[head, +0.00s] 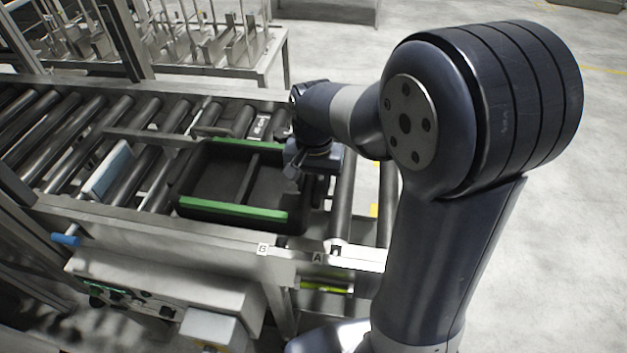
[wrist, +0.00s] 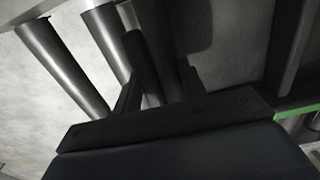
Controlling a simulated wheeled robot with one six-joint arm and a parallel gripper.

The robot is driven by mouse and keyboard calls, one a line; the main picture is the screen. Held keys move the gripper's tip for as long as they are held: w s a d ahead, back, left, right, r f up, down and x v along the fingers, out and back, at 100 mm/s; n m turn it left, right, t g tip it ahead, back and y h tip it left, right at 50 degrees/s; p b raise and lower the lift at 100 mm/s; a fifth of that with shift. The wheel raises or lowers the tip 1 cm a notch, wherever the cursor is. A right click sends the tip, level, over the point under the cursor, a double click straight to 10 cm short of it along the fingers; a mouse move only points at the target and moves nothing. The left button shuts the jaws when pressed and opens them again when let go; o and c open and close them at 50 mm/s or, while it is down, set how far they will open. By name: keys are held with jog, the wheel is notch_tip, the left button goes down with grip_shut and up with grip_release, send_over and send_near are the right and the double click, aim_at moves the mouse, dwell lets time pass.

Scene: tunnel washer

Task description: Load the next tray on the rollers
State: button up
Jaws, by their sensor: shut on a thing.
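A black tray (head: 235,211) with green strips along its two long edges and a divider inside sits on the roller conveyor. My gripper (head: 311,165) is at the tray's right end, shut on its end wall. In the wrist view, my gripper (wrist: 158,98) points down over the rollers (wrist: 62,65), and its fingertips are partly hidden. A green edge of the tray (wrist: 295,111) shows at the right there. My arm hides part of the tray's right end in the head view.
A pale blue panel (head: 108,171) stands across the rollers left of the tray. Metal side rails (head: 215,245) run along the conveyor, with labels B and A on the near one. A rack (head: 225,55) of upright metal parts stands behind. The floor at right is clear.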

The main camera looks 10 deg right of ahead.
jog(key=o, duration=1.3)
jog(key=shift+c, duration=0.2)
notch_tip(320, 180, up, 11)
jog(key=shift+f, duration=0.1)
notch_tip(320, 180, down, 11)
jog(key=shift+w+r+p, duration=0.1)
jog(key=shift+r+p, duration=0.45)
jog(key=shift+r, duration=0.65)
